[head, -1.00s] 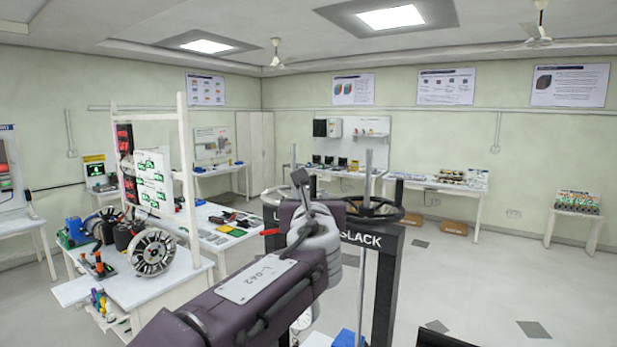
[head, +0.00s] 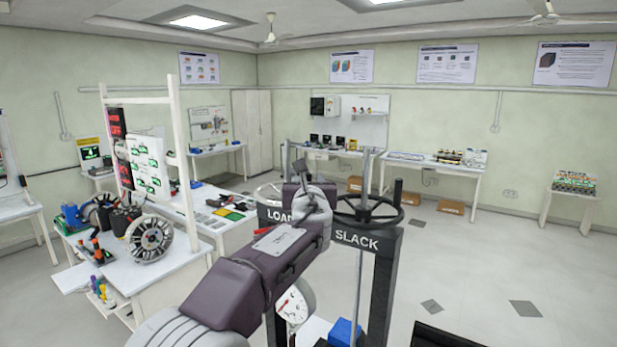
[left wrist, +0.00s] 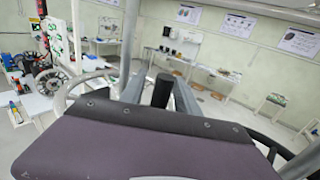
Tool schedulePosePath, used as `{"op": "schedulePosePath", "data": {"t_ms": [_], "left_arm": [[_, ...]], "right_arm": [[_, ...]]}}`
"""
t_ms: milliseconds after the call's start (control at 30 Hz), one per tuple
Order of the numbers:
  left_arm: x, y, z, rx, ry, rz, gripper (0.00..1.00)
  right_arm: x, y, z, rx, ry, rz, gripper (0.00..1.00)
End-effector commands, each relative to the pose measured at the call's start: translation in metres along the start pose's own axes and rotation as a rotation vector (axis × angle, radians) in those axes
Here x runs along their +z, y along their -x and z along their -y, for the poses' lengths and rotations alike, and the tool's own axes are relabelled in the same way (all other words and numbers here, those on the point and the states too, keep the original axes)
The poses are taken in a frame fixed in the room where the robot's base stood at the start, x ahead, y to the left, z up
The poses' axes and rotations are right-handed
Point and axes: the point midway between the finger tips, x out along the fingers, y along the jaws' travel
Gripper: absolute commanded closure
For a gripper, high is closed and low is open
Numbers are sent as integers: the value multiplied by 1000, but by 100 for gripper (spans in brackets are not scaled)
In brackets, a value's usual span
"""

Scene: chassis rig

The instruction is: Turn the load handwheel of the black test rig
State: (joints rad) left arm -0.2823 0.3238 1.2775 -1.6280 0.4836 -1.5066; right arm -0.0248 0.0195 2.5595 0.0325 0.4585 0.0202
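The black test rig (head: 383,275) stands at the front centre in the head view, with the words LOAD and SLACK on its top beam. The load handwheel (head: 262,190) is on the left, largely hidden behind my left arm. The slack handwheel (head: 365,219) is on the right. In the left wrist view, a wheel rim (left wrist: 61,98) shows at left and another (left wrist: 272,148) at right, beyond the purple wrist housing. My left gripper (head: 303,172) is over the load side of the rig. Its fingertips are not clear, nor whether they touch the wheel. My right gripper is not seen.
Upright rods (head: 361,270) rise through the rig beside the handwheels. A dial gauge (head: 295,305) and a blue block (head: 344,332) sit low on it. A white bench (head: 165,288) with equipment stands at left. The floor at right is open.

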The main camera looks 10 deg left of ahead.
Motion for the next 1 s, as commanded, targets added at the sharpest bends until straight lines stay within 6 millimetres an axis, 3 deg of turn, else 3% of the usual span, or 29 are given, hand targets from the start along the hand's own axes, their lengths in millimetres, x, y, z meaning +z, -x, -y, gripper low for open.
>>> {"op": "schedulePosePath", "data": {"t_ms": [100,233,267,1000], "left_arm": [[0,0,0,0,1,1,62],[0,1,0,0,1,1,96],[0,1,0,0,1,1,100],[-1,0,0,0,0,-2,100]], "right_arm": [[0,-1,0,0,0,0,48],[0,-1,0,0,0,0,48],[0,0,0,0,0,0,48],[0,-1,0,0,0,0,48]]}}
